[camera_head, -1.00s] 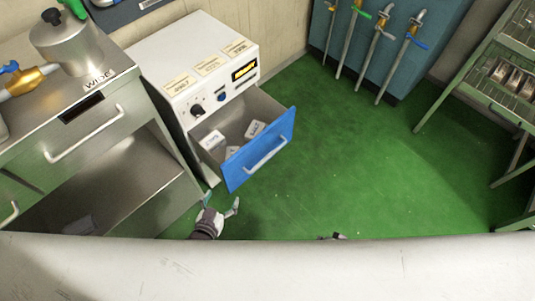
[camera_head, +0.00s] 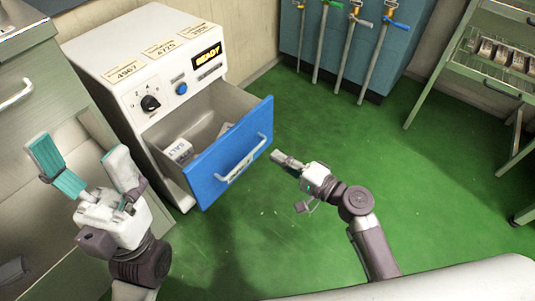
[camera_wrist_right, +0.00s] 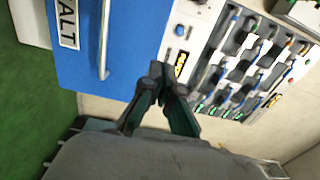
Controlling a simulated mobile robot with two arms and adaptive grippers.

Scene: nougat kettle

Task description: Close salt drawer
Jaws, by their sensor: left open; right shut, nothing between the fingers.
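The salt drawer (camera_head: 205,181) has a blue front with a light bar handle (camera_head: 241,158) and stands pulled out of the white cabinet (camera_head: 110,55). Small white labelled packs (camera_head: 178,150) lie inside it. In the right wrist view the blue front (camera_wrist_right: 85,80), marked "ALT", fills the upper left. My right gripper (camera_head: 277,157) is shut and empty, just right of the drawer front; its fingers also show in the right wrist view (camera_wrist_right: 165,75). I cannot tell if it touches the front. My left gripper (camera_head: 85,155) is open and empty, left of the drawer, before the metal counter.
The metal counter (camera_head: 30,110) stands at the left. A blue-grey panel (camera_head: 350,40) with several hanging hoses or rods is at the back. A green rack (camera_head: 480,60) with trays stands at the right. The green floor (camera_head: 330,130) between is clear.

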